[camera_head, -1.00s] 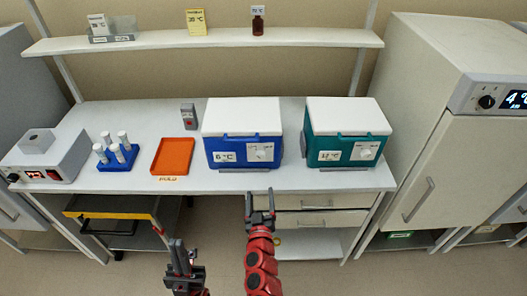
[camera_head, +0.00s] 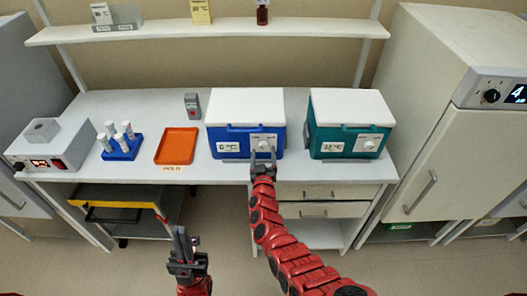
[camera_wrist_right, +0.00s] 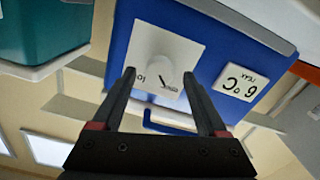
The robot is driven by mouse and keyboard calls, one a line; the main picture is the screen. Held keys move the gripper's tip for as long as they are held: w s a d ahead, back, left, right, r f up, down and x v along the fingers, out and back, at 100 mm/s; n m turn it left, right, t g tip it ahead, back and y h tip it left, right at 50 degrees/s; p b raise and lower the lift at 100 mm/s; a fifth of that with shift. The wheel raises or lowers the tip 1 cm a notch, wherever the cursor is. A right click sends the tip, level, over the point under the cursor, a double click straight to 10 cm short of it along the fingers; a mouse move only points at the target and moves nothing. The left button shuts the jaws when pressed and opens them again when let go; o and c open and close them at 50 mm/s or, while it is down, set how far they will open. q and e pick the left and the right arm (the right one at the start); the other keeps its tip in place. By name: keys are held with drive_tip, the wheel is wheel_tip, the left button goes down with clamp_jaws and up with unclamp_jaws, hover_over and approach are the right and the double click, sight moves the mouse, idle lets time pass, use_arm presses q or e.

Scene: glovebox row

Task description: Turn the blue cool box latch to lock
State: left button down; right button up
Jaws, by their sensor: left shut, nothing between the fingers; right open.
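The blue cool box (camera_head: 230,138) with a white lid stands on the bench, its front towards me. Its latch, a white round knob on a square white plate (camera_head: 264,142), is on the right of the front face. In the right wrist view the latch knob (camera_wrist_right: 156,71) appears between and beyond the fingertips, with a dark pointer mark and small lettering. My right gripper (camera_head: 264,155) is open in front of the latch; I cannot tell whether it touches the knob. It also shows in the right wrist view (camera_wrist_right: 160,80). My left gripper (camera_head: 182,236) is shut and empty, low in front of the bench.
A teal cool box (camera_head: 330,143) with a similar latch stands to the right. An orange tray (camera_head: 177,146), a blue tube rack (camera_head: 122,151) and a grey device (camera_head: 42,150) are to the left. Drawers (camera_head: 310,191) lie under the bench. A white cabinet (camera_head: 440,150) stands at right.

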drive_tip(key=shift+w, duration=1)
clamp_jaws()
